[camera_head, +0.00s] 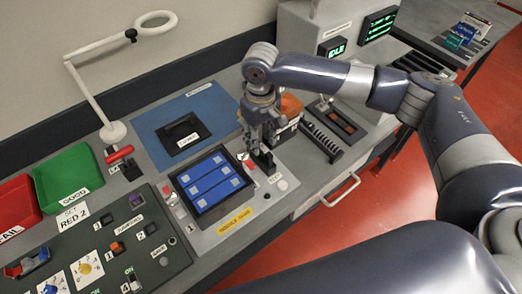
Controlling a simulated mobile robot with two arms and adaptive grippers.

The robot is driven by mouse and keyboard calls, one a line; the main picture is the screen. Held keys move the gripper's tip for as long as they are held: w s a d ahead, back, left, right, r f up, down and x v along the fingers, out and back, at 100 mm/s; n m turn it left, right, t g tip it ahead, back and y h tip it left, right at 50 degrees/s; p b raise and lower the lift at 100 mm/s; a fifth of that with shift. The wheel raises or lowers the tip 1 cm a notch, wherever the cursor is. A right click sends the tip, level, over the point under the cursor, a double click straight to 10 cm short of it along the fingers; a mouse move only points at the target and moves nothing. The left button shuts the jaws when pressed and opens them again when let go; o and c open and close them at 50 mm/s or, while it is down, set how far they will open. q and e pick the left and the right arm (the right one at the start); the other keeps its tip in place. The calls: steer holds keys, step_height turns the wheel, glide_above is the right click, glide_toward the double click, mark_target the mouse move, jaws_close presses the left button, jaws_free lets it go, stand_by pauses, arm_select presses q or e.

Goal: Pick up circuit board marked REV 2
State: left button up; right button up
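I cannot make out a circuit board with a readable REV 2 mark. Several small flat blue, teal and white pieces (468,33) lie on the separate table at the far right, too small to read. My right gripper (262,160) points down over the bench, just right of the black tray with blue cells (212,182). Its fingers are small and dark against the bench, and I cannot tell if they are apart or hold anything. My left gripper is not in view.
A blue mat (215,105) with a black block lies behind the tray. A slotted black rack (321,142) stands right of the gripper. Green (70,178) and red (17,205) bins, a switch panel (110,245) and a magnifier lamp (112,130) are at left. Red floor (385,185) is open at right.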

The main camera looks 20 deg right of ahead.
mark_target(261, 145)
step_height(261, 145, down, 5)
steer(key=shift+r+p, duration=0.15)
steer(key=shift+p, duration=0.65)
jaws_close()
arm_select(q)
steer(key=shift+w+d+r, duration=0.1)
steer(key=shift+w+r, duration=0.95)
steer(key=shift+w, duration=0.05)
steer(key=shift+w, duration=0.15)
